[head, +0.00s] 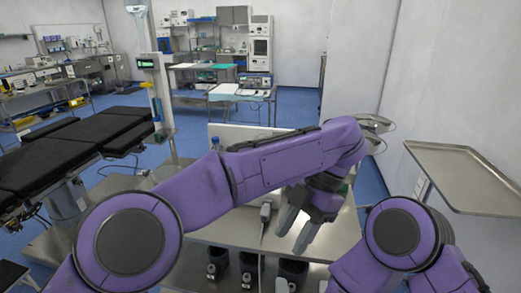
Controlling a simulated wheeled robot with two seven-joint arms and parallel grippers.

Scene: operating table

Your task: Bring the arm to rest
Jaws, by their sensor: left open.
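My left arm is purple. It comes in from the left and reaches across the middle of the head view. Its gripper (291,243) points down over a steel table (225,231), with its two grey fingers apart and nothing seen between them. My right arm shows only as a purple joint and link at the lower right; its gripper is out of view. A small grey device with a cable (265,212) is just left of the left gripper's fingers; I cannot tell if it stands on the table.
A black operating table (60,155) is at the left. A steel tray (465,180) stands at the right by the wall. Several dark items (250,268) sit below the steel table's front edge. Benches with equipment (240,90) line the back; blue floor lies between.

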